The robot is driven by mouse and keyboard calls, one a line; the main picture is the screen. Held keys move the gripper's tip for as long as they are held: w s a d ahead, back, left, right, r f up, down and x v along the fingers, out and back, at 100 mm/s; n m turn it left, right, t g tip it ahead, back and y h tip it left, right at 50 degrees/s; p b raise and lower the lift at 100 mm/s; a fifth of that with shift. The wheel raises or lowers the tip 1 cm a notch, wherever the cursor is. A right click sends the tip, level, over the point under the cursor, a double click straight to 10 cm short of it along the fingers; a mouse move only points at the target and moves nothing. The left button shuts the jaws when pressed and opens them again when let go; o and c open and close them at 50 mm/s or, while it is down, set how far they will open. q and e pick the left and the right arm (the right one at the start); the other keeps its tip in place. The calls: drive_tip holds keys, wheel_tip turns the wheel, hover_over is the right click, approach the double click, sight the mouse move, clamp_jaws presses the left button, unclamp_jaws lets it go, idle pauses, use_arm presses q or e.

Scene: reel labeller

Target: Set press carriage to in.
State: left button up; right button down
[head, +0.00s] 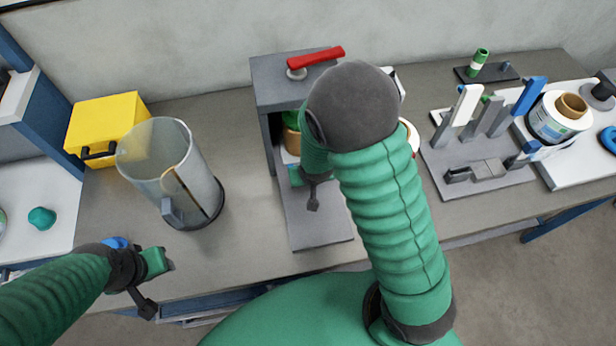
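The press (285,92) is a grey box with a red lever (318,57) on top, standing mid-table. Its carriage (322,233), a flat grey plate, sticks out of the front toward me. My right gripper (304,188) is above the carriage, near the press opening. Its fingers look apart, with nothing seen between them; I cannot tell whether it touches the plate. My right arm hides the press's right side and part of the carriage. My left gripper (150,284) is open and empty over the table's front left edge.
A clear cylinder (165,165) and a yellow box (106,122) stand left of the press. Right are a grey fixture (480,170) with upright levers and a label reel (558,118) on a white board. Bare table lies between cylinder and carriage.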

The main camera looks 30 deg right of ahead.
drive_tip(key=shift+d+r, duration=0.15)
idle(0.6)
drive_tip(key=c, duration=2.1)
unclamp_jaws()
drive_tip(key=o, duration=2.1)
drive_tip(key=shift+r, duration=0.1)
drive_tip(key=p+v, duration=0.7)
drive_tip(key=v, duration=0.9)
drive_tip(key=shift+s+r, duration=0.2)
